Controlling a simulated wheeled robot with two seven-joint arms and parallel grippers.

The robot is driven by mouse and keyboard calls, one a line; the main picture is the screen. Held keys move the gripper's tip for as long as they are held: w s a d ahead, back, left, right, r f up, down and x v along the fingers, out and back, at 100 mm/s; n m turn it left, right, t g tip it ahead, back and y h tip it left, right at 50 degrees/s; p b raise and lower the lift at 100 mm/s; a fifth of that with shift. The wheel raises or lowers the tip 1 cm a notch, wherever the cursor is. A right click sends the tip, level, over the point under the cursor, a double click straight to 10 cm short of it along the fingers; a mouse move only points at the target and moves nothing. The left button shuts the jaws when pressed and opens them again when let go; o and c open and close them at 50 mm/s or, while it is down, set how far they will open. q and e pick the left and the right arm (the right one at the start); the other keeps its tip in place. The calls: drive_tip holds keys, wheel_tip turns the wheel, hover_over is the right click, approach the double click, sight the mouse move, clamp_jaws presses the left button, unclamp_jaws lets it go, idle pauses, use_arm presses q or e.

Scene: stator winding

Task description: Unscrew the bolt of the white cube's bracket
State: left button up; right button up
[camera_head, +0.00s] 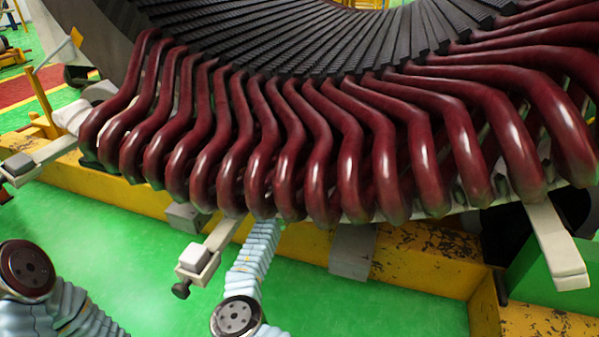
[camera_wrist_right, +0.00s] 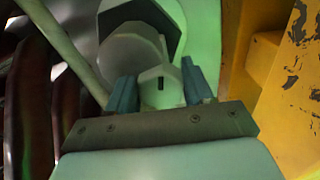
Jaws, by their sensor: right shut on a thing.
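In the head view a white cube (camera_head: 194,257) sits on the end of a grey bracket (camera_head: 218,238) that comes out from under the red coils. A dark bolt (camera_head: 181,289) with a round knob hangs at the cube's lower front corner, and nothing touches it. My right arm runs up just right of this bracket; its gripper is hidden under the coils there. In the right wrist view my right gripper (camera_wrist_right: 160,88) has its blue fingers shut on a pale piece (camera_wrist_right: 160,78), which I cannot name for sure. A dark six-sided shape (camera_wrist_right: 168,12) and a pale round part show beyond. My left gripper is not in view.
Red coils (camera_head: 300,150) of the stator hang close above. A worn yellow beam (camera_head: 420,260) runs behind. The green floor (camera_head: 370,305) in front is clear.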

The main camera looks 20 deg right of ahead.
drive_tip(key=shift+f+n, duration=0.1)
drive_tip(key=shift+n, duration=1.1)
drive_tip(key=shift+d, duration=0.15)
drive_tip(key=shift+c, duration=0.2)
drive_tip(key=o, duration=1)
drive_tip(key=shift+o, duration=0.2)
drive_tip(key=v, duration=1.4)
